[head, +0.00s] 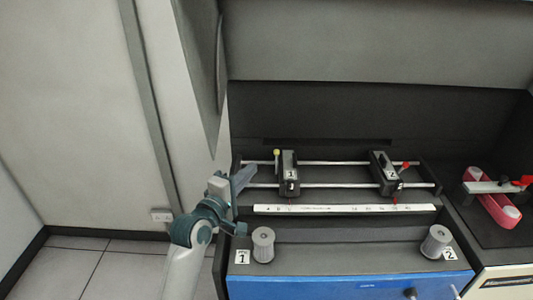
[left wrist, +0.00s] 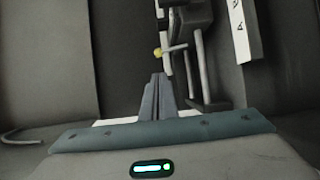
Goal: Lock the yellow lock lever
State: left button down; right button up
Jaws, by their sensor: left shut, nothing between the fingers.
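The yellow lock lever (head: 276,152) is a short stem with a yellow knob at the left side of the black slider block marked 1 (head: 289,172). In the head view its stem stands about upright. In the left wrist view the yellow knob (left wrist: 158,52) is on a thin metal stem reaching out from the block. My left gripper (head: 252,169) is left of the block, its fingers together and empty. In the left wrist view the fingertips (left wrist: 158,77) are just short of the knob, with a small gap showing. My right gripper is out of view.
A second slider block marked 2 (head: 385,173) with a red-knobbed lever (head: 405,165) sits farther right on the two metal rails (head: 336,186). A white scale strip (head: 343,209) lies in front. Two grey ribbed knobs (head: 263,244) (head: 436,242) stand near the front edge.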

pick_arm(q)
jog(key=p+x, duration=0.3)
jog(key=x, duration=0.7)
jog(key=shift+w, duration=0.15)
jog(key=shift+f, duration=0.1)
dwell(0.4)
